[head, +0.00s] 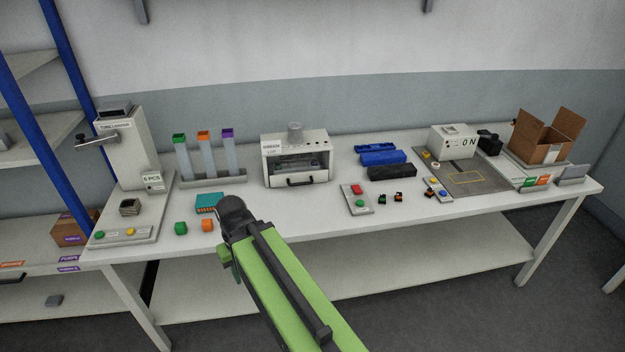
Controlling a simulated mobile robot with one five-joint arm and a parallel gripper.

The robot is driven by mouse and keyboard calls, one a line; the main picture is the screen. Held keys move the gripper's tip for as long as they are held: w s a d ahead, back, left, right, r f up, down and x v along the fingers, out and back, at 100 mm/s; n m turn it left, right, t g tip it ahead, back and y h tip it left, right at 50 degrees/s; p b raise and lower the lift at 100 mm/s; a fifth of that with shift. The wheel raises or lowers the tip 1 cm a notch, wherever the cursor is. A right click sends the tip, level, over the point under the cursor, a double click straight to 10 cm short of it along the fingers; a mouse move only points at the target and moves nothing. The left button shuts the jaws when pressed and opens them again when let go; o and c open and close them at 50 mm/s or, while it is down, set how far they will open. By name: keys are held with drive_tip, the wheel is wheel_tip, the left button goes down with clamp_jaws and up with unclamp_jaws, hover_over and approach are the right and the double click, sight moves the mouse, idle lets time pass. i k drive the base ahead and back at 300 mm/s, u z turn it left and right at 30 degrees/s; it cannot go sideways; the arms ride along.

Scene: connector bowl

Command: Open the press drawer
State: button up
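The press (295,145) appears to be the white box-shaped machine with a grey knob on top, near the back middle of the table. Its front has a window with a dark interior, where something small and greenish shows. A black handle (299,182) sits low on its front, and the drawer looks shut, flush with the body. My green arm reaches up from the bottom right to a dark joint left of the press and nearer the camera. My gripper's fingers do not show, and nothing of my arm touches the handle.
Left of the press stand tubes (205,150) in a grey rack. A button box (357,200) and black connectors are right. Table just before the handle is clear.

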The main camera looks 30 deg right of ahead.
sight(306, 177)
drive_tip(key=u, duration=0.1)
drive_tip(key=i, duration=0.95)
drive_tip(key=z, duration=0.05)
